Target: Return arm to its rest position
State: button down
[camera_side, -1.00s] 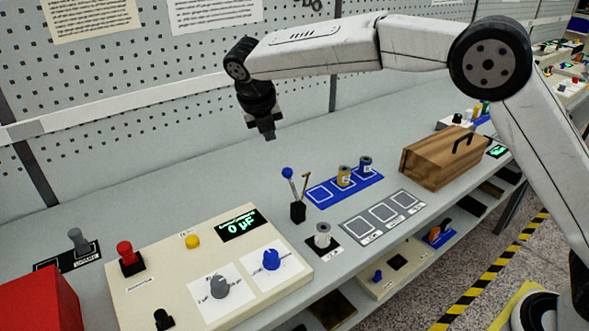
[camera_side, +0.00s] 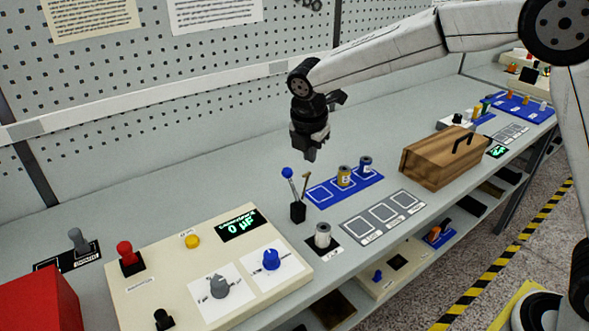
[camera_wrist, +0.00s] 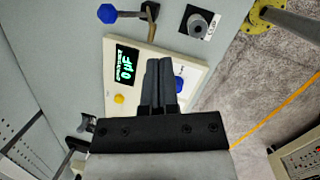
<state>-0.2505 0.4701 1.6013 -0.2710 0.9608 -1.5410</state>
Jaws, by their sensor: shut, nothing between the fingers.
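My gripper (camera_side: 311,152) hangs pointing down above the bench, behind the blue tray and the small black holder. It is shut and empty. In the wrist view my gripper (camera_wrist: 159,62) shows its two fingers pressed together, with the cream control panel (camera_wrist: 144,50) below and beyond them. The arm reaches in from the upper right in the side view. Nothing touches the fingers.
The blue tray (camera_side: 321,195) bears a yellow spool (camera_side: 344,176) and a blue spool (camera_side: 365,165). The holder (camera_side: 297,212) has upright levers. A wooden box (camera_side: 432,165) stands right.

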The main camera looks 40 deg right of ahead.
jog(key=s+d+f+m, duration=0.3)
jog(key=s+m, duration=0.4)
jog(key=s+d+f+m+y, duration=0.1)
jog(key=s+d+f+m, duration=0.1)
jog(key=s+m, duration=0.5)
jog(key=s+d+f+m+y, duration=0.1)
jog(key=s+d+f+m, duration=0.2)
jog(key=s+m, duration=0.5)
jog(key=shift+d+f+t, duration=0.3)
jog(key=shift+d, duration=0.1)
